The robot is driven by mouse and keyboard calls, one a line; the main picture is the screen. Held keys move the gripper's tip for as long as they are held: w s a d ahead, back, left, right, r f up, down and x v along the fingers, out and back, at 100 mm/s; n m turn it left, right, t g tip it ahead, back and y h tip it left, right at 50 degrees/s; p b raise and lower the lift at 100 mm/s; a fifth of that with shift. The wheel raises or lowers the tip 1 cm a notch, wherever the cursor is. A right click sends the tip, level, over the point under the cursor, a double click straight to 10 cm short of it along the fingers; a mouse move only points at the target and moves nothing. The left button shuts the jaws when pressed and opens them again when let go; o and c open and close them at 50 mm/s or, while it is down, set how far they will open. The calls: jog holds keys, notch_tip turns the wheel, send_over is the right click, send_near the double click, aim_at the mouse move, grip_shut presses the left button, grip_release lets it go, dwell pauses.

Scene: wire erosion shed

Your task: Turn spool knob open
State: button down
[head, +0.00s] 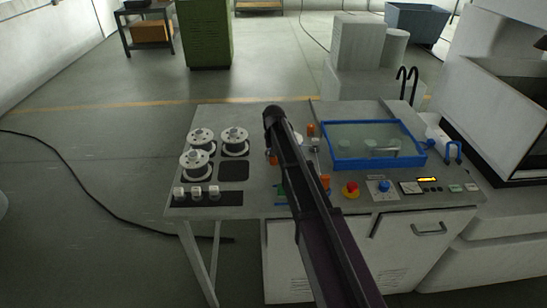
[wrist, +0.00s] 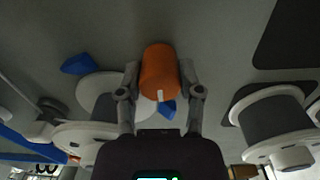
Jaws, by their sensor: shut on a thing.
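An orange, drum-shaped knob (wrist: 158,68) with a short white mark on its near edge stands in the middle of the wrist view. My gripper (wrist: 160,78) has one grey finger on each side of it and is shut on it. A pale round disc (wrist: 100,88) and a blue pointed piece (wrist: 78,64) show beside the knob. In the head view my dark arm reaches over the bench and hides the gripper and most of what lies under it.
White spools (head: 195,161) stand at the bench's left, by small white blocks (head: 196,191). A blue-framed clear lid (head: 374,147) lies at the right, behind a red button (head: 350,190) and a blue knob (head: 384,186). In the wrist view, a spool (wrist: 277,128) stands at right.

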jog(key=n, duration=0.4)
jog(key=shift+n, duration=0.3)
jog(key=n, duration=0.4)
jog(key=shift+n, duration=0.4)
jog(key=shift+c, duration=1.3)
grip_release()
jog(key=shift+m, duration=0.4)
